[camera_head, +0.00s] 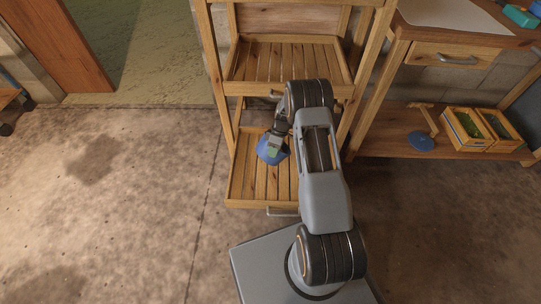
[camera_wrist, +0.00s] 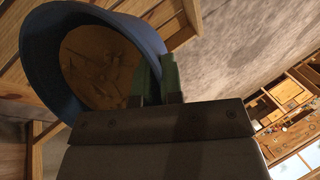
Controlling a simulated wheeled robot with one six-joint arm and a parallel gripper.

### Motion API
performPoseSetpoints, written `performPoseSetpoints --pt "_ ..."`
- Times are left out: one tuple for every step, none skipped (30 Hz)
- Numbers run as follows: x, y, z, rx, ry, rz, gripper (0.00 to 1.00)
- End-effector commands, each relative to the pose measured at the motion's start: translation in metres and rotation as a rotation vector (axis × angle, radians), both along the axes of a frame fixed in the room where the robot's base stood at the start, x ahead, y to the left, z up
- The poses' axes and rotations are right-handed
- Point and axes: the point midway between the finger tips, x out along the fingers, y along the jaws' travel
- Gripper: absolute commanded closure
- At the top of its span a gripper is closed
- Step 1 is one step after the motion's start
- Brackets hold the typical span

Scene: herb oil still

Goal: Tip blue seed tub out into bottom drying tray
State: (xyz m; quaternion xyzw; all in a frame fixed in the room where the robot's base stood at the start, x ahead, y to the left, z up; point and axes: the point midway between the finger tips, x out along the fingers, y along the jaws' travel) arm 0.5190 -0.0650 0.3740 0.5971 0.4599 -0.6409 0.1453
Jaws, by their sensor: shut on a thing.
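The blue seed tub (camera_head: 270,150) is in my gripper (camera_head: 276,140), above the bottom drying tray (camera_head: 238,190). In the wrist view the tub (camera_wrist: 35,50) is a round blue tub with brown contents visible inside. The green fingertips of my gripper (camera_wrist: 158,80) are shut on the tub's wall at its right side. The tub looks tilted in the wrist view. The bottom drying tray is a slatted wooden tray with a metal handle at its front. My arm hides its right part. I cannot tell whether any seeds lie in it.
An upper slatted tray (camera_head: 285,60) sits in the same wooden rack (camera_head: 218,75), above and behind the tub. To the right, a workbench (camera_head: 455,55) has a lower shelf with a blue-based stand (camera_head: 421,141) and wooden crates (camera_head: 467,130). The concrete floor (camera_head: 110,200) at left is clear.

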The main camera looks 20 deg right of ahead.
Motion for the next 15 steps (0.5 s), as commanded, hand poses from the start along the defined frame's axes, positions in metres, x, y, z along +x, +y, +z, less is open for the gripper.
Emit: performPoseSetpoints --pt "0.001 -0.009 -0.016 0.064 0.006 -0.007 1.0" --pt "0.001 -0.012 -0.017 0.103 0.012 -0.007 1.0" --pt "0.002 -0.016 -0.017 0.155 0.016 -0.006 1.0" --pt "0.002 -0.018 -0.018 0.189 0.021 -0.004 1.0" --pt "0.003 -0.02 -0.019 0.224 0.026 -0.004 1.0" --pt "0.003 -0.024 -0.019 0.269 0.029 -0.002 1.0" --pt "0.004 -0.026 -0.019 0.298 0.034 -0.001 1.0" --pt "0.004 -0.028 -0.02 0.328 0.039 0.0 1.0" --pt "0.004 -0.032 -0.02 0.367 0.043 0.0 1.0" --pt "0.004 -0.033 -0.02 0.39 0.046 0.001 1.0" --pt "0.005 -0.035 -0.02 0.415 0.049 0.002 1.0" --pt "0.005 -0.037 -0.02 0.445 0.053 0.002 1.0" --pt "0.005 -0.039 -0.02 0.467 0.056 0.003 1.0" --pt "0.005 -0.041 -0.02 0.492 0.06 0.002 1.0" --pt "0.005 -0.043 -0.02 0.524 0.064 0.002 1.0"
